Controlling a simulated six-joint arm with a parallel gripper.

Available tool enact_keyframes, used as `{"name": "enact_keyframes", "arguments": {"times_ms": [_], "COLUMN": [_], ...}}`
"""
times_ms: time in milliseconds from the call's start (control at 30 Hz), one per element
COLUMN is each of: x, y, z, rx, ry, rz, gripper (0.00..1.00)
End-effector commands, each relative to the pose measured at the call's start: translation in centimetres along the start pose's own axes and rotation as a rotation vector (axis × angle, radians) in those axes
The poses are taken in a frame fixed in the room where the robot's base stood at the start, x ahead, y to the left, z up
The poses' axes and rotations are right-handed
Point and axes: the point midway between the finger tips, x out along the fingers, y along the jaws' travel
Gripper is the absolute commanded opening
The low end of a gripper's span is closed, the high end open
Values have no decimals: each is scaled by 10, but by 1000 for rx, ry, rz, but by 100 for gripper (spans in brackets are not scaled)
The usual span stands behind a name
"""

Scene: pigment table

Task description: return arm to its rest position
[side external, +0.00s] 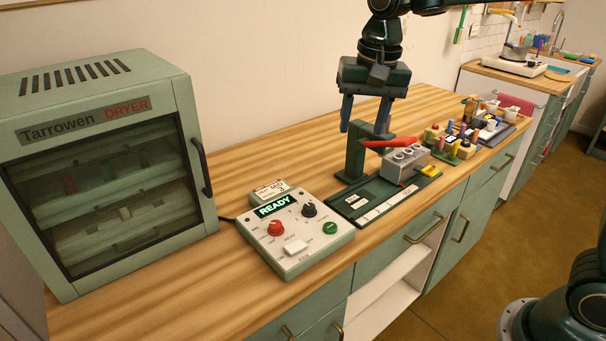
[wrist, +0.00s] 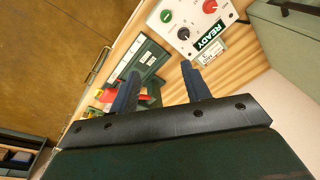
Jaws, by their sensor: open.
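My gripper (side external: 365,117) hangs above the worktop in the side external view, its two blue fingers pointing down and apart. Nothing shows between them. It is above and behind a dark green stand (side external: 356,155) with a red lever. In the wrist view my gripper (wrist: 160,80) also shows open and empty, with the wooden worktop (wrist: 170,70) below the fingers.
A dryer cabinet (side external: 100,170) stands at the left with its door shut. A control box (side external: 295,240) reads READY. A grey block (side external: 398,165) sits on a dark green base by the stand. Several small colourful items lie farther right. The worktop's back strip is clear.

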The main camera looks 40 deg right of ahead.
Motion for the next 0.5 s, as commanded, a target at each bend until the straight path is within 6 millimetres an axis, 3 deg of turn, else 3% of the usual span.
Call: {"name": "enact_keyframes", "arguments": {"times_ms": [200, 500], "x": [-24, -41], "y": [37, 85], "z": [28, 70], "rx": [-115, -272], "ry": [54, 134], "rz": [-40, -80], "gripper": [48, 48]}}
